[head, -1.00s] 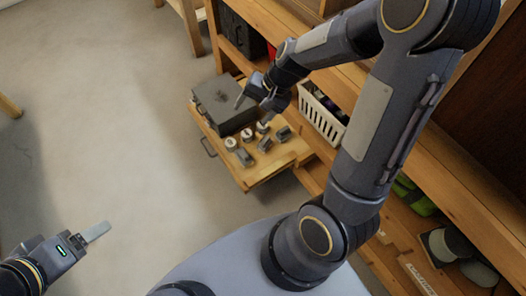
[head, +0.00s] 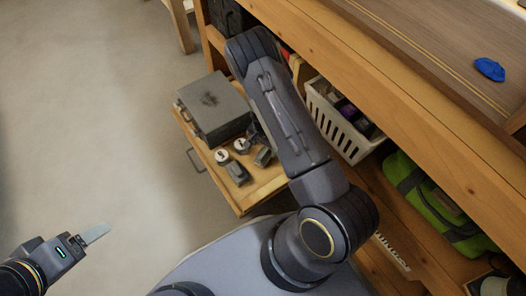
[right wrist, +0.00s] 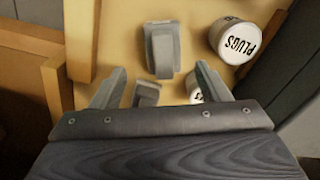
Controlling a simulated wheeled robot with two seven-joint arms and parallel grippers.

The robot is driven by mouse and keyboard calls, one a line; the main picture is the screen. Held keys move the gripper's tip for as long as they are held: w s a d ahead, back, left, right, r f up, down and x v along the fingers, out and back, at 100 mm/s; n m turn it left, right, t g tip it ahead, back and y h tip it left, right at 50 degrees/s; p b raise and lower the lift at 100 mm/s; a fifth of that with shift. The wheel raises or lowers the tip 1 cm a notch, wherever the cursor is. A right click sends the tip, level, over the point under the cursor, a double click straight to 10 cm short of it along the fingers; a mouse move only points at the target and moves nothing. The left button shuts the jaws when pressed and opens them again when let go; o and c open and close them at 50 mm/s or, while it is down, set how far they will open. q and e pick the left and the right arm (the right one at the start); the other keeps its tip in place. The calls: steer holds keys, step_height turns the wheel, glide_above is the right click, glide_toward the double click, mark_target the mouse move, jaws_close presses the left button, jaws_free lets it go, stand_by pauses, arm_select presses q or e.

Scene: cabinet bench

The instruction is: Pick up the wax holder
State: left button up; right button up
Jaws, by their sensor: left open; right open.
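Grey holder-like pieces lie on the wooden drawer; I cannot tell by sight which is the wax holder. In the head view two show, one in front (head: 237,174) and one further right (head: 263,157). In the right wrist view one grey piece (right wrist: 162,50) lies just beyond my open right gripper (right wrist: 160,85), and another (right wrist: 147,95) shows low between its fingers. Neither is gripped. In the head view my arm hides most of the right gripper. My left gripper (head: 92,236) is open and empty at the lower left, over the floor, far from the drawer.
White lidded jars, one reading PLUGS (right wrist: 237,40), stand beside the pieces. A grey box (head: 213,110) fills the drawer's back. A white basket (head: 340,120) and green bag (head: 435,200) sit on shelves at right. A blue object (head: 490,69) lies on the bench top.

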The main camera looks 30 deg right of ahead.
mark_target(263, 152)
steer(key=shift+f, duration=0.7)
steer(key=f+b, duration=0.2)
steer(key=f, duration=0.1)
steer(key=f+b, duration=0.1)
steer(key=f, duration=0.1)
steer(key=shift+w+a+f, duration=0.15)
steer(key=shift+a+f, duration=0.1)
steer(key=shift+r, duration=0.1)
steer(key=c, duration=1.3)
steer(key=shift+o, duration=0.2)
steer(key=shift+r+p, duration=0.3)
steer(key=shift+r, duration=0.3)
step_height(263, 152, up, 3)
steer(key=shift+f+p, duration=0.15)
steer(key=shift+p, duration=0.8)
steer(key=s+a+r+p, duration=0.4)
steer(key=s+a+r, duration=0.2)
steer(key=s+r, duration=0.3)
steer(key=s, duration=0.3)
steer(key=shift+s, duration=0.35)
